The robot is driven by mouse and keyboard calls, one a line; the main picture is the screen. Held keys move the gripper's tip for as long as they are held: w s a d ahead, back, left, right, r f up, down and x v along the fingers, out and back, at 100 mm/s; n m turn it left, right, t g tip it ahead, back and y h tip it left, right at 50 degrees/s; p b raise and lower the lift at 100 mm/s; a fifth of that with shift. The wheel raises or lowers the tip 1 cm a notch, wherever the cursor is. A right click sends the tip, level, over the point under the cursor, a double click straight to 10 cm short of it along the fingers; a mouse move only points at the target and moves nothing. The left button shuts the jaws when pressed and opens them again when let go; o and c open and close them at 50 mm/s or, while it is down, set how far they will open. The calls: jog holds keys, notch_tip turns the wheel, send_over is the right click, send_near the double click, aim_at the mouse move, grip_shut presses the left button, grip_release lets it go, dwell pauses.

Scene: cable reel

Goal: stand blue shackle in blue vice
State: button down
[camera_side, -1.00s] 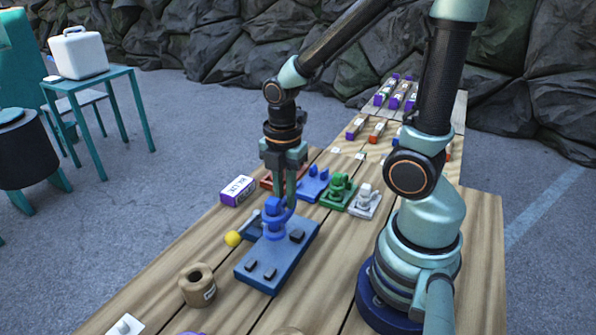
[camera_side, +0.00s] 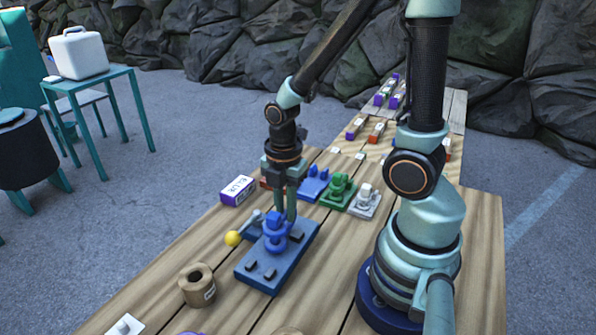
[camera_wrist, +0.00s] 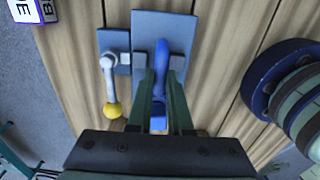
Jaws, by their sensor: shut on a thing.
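The blue vice (camera_side: 262,274) is a flat blue plate with dark blocks on the wooden table, with a side lever ending in a yellow ball (camera_side: 233,238). Its plate also shows in the wrist view (camera_wrist: 178,24). The blue shackle (camera_side: 273,232) is a darker blue curved piece over the vice plate. In the wrist view the shackle (camera_wrist: 161,62) lies between the fingers. My gripper (camera_side: 284,214) is shut on the shackle and points down. Its fingers (camera_wrist: 160,92) hide part of it. I cannot tell whether the shackle touches the vice.
A purple and white box (camera_side: 238,190) is behind the vice. Blue, green (camera_side: 338,190) and white (camera_side: 365,201) fixtures stand in a row behind it. Bare wood lies between the vice and my base.

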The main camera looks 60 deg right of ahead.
jog(key=shift+f, duration=0.4)
dwell(0.4)
jog(key=c, duration=0.8)
grip_release()
jog(key=shift+o, duration=0.2)
notch_tip(320, 180, up, 18)
jog(key=w+a+m+t, duration=0.2)
jog(key=m+t, duration=0.3)
jog(key=m, duration=1.3)
jog(key=shift+a+t, duration=0.2)
jog(key=shift+t, duration=0.1)
